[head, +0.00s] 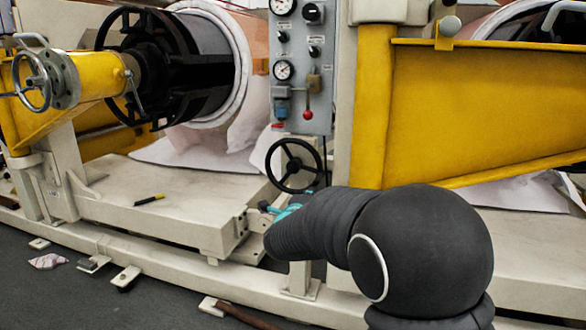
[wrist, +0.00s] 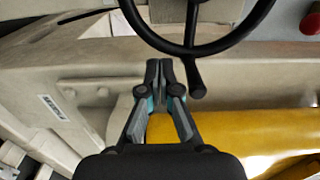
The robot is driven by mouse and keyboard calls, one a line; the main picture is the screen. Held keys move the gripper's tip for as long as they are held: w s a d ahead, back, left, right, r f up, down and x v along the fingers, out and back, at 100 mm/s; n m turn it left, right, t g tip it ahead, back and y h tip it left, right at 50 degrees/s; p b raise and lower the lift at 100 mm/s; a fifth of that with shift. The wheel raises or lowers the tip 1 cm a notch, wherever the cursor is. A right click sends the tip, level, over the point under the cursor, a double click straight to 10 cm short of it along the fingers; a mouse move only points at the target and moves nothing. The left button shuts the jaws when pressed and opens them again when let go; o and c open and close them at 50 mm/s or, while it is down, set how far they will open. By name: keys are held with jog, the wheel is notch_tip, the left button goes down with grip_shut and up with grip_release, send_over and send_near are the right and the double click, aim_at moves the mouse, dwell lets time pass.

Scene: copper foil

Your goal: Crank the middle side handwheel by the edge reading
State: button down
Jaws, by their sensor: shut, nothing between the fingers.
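The middle handwheel (head: 294,141), black with spokes, stands below the grey control panel (head: 302,95) in the head view. In the wrist view its rim (wrist: 239,37) curves across the top, with a short crank handle (wrist: 197,78) hanging from it. My gripper (head: 268,207) is just below and left of this wheel in the head view. In the wrist view my gripper (wrist: 159,64) is shut and empty, its tips left of the handle and apart from it in the picture. Round gauges (head: 283,70) sit on the panel; their readings are too small to tell.
A metal handwheel (head: 46,102) is on the yellow arm at the left. A yellow beam (head: 470,110) fills the right.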

jog(key=v, duration=0.7)
jog(key=shift+s, duration=0.25)
jog(key=shift+a, duration=0.1)
